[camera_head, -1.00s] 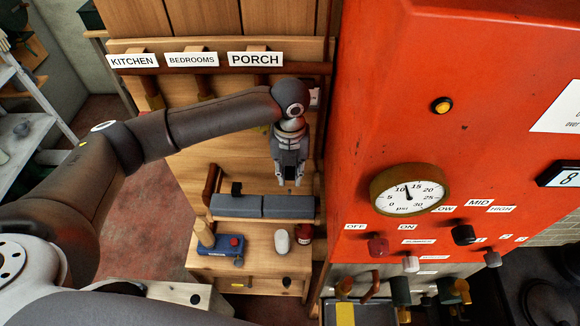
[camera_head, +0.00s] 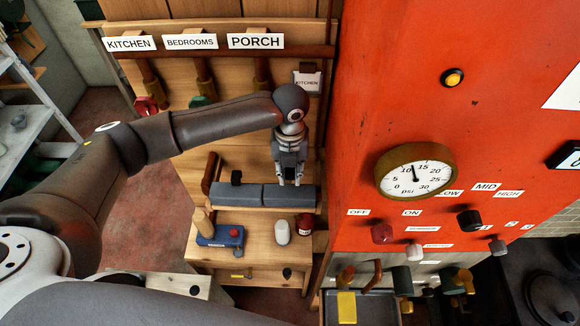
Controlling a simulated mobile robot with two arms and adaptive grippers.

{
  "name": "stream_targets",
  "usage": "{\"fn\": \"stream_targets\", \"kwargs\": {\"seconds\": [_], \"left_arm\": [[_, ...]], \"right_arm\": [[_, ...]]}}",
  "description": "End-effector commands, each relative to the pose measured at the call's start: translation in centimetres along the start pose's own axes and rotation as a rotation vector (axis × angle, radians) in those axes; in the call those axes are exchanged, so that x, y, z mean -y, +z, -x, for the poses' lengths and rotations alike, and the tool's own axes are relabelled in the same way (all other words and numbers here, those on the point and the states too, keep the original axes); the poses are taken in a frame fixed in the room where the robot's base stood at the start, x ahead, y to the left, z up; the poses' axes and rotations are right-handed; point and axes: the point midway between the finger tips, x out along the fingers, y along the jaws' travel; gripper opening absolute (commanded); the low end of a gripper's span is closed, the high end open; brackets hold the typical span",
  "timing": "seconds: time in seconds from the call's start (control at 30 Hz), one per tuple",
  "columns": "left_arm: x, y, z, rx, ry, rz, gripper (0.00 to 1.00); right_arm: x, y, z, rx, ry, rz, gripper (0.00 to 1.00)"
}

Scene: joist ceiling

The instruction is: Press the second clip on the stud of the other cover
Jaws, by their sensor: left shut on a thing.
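Two grey-blue covers lie end to end on a dark red pipe above the wooden bench, the left cover (camera_head: 235,195) and the right cover (camera_head: 302,197). A small black clip (camera_head: 236,177) sits on top of the left cover. My left gripper (camera_head: 290,182) points down at the right cover, its fingertips at or just above the cover's top. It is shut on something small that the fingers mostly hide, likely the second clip. The stud of the right cover is hidden by the gripper. My right gripper is not in view.
Labelled pipes stand behind my arm.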

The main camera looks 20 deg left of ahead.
Motion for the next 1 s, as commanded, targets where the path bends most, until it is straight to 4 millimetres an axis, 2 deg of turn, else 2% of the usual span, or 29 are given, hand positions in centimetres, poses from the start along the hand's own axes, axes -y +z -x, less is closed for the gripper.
{"fn": "stream_targets", "kwargs": {"seconds": [1.0], "left_arm": [[0.04,0.0,-1.29,0.0,-0.001,0.0,0.0]], "right_arm": [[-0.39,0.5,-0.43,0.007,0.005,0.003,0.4]]}}
